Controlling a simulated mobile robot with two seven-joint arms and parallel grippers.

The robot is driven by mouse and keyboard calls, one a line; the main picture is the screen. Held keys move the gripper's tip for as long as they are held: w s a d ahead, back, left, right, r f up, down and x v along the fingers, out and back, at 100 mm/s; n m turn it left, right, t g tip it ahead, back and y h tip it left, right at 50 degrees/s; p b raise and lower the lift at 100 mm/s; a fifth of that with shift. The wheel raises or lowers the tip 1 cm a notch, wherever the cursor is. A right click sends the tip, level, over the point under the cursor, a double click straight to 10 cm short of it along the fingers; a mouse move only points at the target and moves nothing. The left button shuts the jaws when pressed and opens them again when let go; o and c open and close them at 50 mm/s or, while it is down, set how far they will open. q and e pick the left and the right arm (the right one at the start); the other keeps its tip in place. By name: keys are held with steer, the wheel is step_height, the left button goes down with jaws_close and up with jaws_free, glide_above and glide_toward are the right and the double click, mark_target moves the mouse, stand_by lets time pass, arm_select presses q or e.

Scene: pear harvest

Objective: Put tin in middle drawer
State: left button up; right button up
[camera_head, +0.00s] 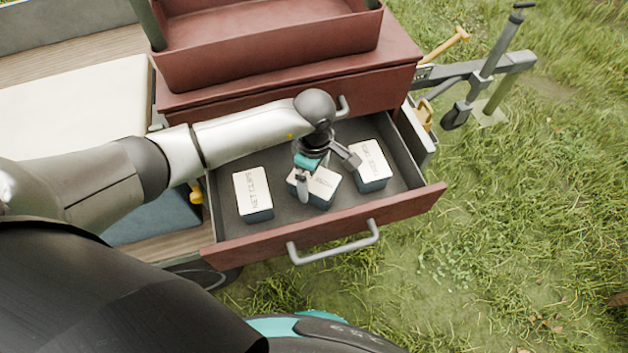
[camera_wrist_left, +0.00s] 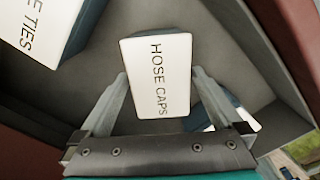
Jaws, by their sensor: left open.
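My left gripper (camera_head: 328,180) is over the open drawer, pointing down, with its jaws open. The white-topped tin marked HOSE CAPS (camera_head: 321,187) lies beneath it in the drawer, partly hidden by the fingers. In the left wrist view, the HOSE CAPS tin (camera_wrist_left: 157,78) shows between the two open fingers (camera_wrist_left: 160,88); I cannot tell whether they touch it. The open drawer (camera_head: 272,243) has a reddish front and a grey inside. My right gripper is not in view.
The NET CLIPS tin (camera_head: 253,193) stands left in the drawer, and the TREE TIES tin (camera_head: 371,163) stands right. A closed drawer front (camera_head: 385,92) is above, with a red tray (camera_head: 270,60) on top. Grass (camera_head: 530,220) lies to the right.

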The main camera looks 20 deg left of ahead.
mark_target(314, 178)
arm_select(q)
step_height(314, 178, up, 9)
steer(key=shift+r+p, duration=0.1)
steer(key=shift+p, duration=0.3)
